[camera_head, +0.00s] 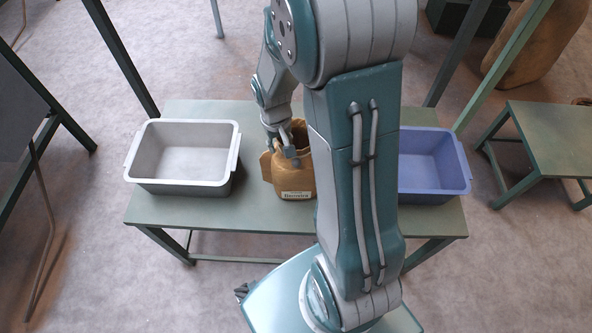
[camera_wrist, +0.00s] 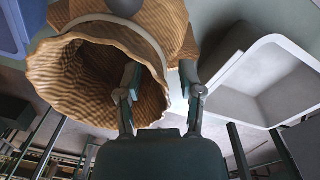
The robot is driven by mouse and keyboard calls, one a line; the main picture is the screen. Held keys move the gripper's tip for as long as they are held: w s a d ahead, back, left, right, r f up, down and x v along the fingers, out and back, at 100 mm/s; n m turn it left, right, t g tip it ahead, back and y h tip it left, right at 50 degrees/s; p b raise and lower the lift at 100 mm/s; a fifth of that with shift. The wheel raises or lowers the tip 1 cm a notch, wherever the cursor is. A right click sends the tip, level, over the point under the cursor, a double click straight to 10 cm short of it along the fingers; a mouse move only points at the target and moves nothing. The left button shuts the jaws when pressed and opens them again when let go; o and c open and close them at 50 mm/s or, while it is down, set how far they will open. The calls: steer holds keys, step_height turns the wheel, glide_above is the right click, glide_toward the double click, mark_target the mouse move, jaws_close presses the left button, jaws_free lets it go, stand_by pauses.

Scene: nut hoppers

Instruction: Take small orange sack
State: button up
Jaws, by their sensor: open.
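The small orange-tan sack (camera_head: 296,182) stands upright with its mouth open on the green table, between the two bins. A pale label with dark lettering is on its front. My gripper (camera_head: 288,150) is at the left side of the sack's rim. In the wrist view the sack (camera_wrist: 60,75) shows its open, striped inside, which looks empty where visible. My gripper (camera_wrist: 159,74) is open there, with one finger inside the mouth and the other outside, the sack wall between them. My arm hides part of the sack's right side in the head view.
A grey bin (camera_head: 185,184) stands on the table (camera_head: 240,218) to the left, and a blue bin (camera_head: 434,186) to the right, partly behind my arm. A second green table (camera_head: 560,135) is at the far right. A large brown sack (camera_head: 535,50) stands behind it.

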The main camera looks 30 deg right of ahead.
jaws_close()
steer(key=shift+r, duration=0.15)
